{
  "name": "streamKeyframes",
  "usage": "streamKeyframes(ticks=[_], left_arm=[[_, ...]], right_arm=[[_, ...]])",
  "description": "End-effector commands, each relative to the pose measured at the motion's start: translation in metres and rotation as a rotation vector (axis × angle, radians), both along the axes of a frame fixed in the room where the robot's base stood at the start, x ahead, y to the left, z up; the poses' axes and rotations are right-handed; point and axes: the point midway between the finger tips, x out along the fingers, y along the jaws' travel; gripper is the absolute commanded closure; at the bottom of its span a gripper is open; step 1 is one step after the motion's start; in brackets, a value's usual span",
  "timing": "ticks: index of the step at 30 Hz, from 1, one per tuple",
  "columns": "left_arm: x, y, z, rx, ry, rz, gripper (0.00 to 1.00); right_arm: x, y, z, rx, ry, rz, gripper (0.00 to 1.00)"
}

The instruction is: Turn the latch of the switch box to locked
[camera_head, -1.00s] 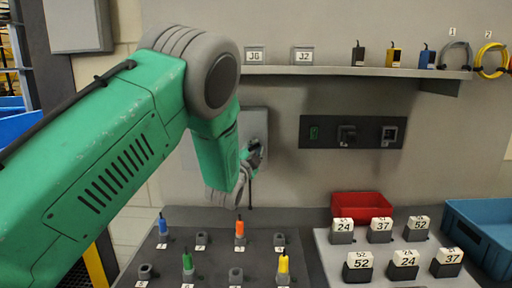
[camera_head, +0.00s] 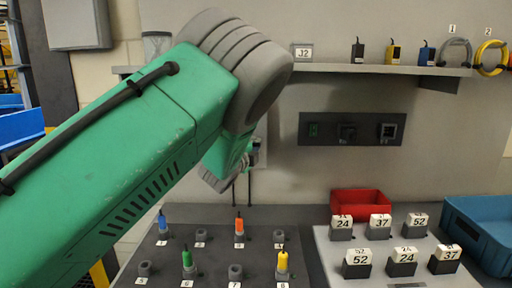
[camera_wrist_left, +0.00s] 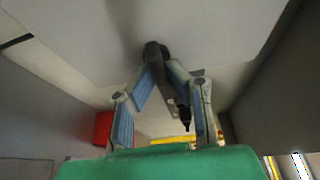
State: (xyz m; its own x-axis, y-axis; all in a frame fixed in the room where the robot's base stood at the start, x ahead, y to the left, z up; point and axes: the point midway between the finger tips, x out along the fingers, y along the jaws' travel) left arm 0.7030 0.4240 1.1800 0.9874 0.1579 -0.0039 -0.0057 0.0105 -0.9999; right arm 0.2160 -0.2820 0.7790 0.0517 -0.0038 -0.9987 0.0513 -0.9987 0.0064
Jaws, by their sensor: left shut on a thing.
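The switch box (camera_head: 262,128) is a grey plate on the back wall, mostly hidden behind my green left arm in the head view; a strip of its right edge shows. In the left wrist view its pale face (camera_wrist_left: 220,35) fills the top. My left gripper (camera_wrist_left: 158,52) has its two blue-grey fingers closed together on the dark latch (camera_wrist_left: 153,47) at that face. In the head view only a small part of the gripper (camera_head: 254,155) shows past the arm. The latch's exact angle cannot be read. My right gripper is in neither view.
A dark switch panel (camera_head: 352,129) is on the wall to the right, below a shelf (camera_head: 380,70) with several small devices. Below stand a dark board (camera_head: 215,256) with coloured pegs, numbered blocks, a red bin (camera_head: 360,202) and a blue bin (camera_head: 485,225).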

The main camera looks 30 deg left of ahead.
Motion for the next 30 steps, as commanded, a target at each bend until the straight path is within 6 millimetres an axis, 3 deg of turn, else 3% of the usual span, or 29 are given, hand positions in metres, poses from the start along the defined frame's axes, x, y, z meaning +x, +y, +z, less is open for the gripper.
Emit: streamKeyframes(ticks=[11, 12, 13, 24, 30], left_arm=[[-0.001, -0.001, -0.006, 0.003, 0.015, -0.001, 1.0], [-0.001, -0.001, -0.006, 0.003, 0.015, -0.001, 0.78], [-0.001, -0.001, -0.006, 0.003, 0.014, -0.001, 0.69], [-0.004, -0.001, 0.0, 0.003, 0.004, -0.001, 0.69], [-0.031, -0.005, -0.001, 0.003, 0.007, 0.0, 0.69]], right_arm=[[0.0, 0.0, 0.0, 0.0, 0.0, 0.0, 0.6], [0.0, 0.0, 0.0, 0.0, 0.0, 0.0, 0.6], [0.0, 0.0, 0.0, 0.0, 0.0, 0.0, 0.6], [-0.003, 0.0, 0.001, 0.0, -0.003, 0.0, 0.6], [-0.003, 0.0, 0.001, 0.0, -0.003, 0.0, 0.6]])
